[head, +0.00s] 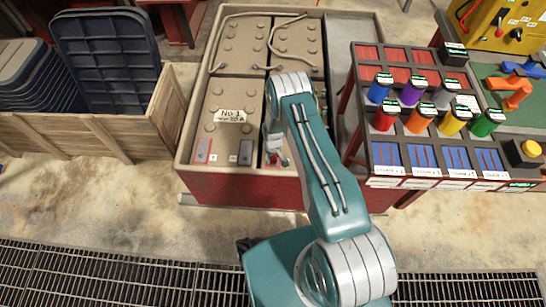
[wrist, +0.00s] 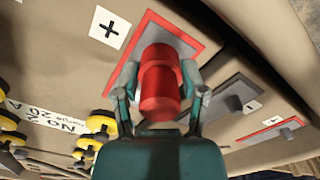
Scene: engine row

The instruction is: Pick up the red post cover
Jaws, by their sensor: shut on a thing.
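The red post cover (wrist: 160,85) is a rounded red cylinder in the wrist view. My gripper (wrist: 163,88) is shut on it, with one teal finger on each side. Behind the cover is a grey plate with a red border (wrist: 190,43), beside a plus label (wrist: 108,27). The cover hides much of that plate, and I cannot tell whether it still touches the post there. In the head view my gripper (head: 272,145) is low over the right part of the battery case, mostly hidden by my arm.
The battery case (head: 225,110) has a raised rim and cables (head: 290,28) on top. A rack (head: 395,150) of coloured cups stands close on the right. A wooden crate (head: 95,138) with dark lids stands on the left. Yellow-capped parts (wrist: 100,122) lie left in the wrist view.

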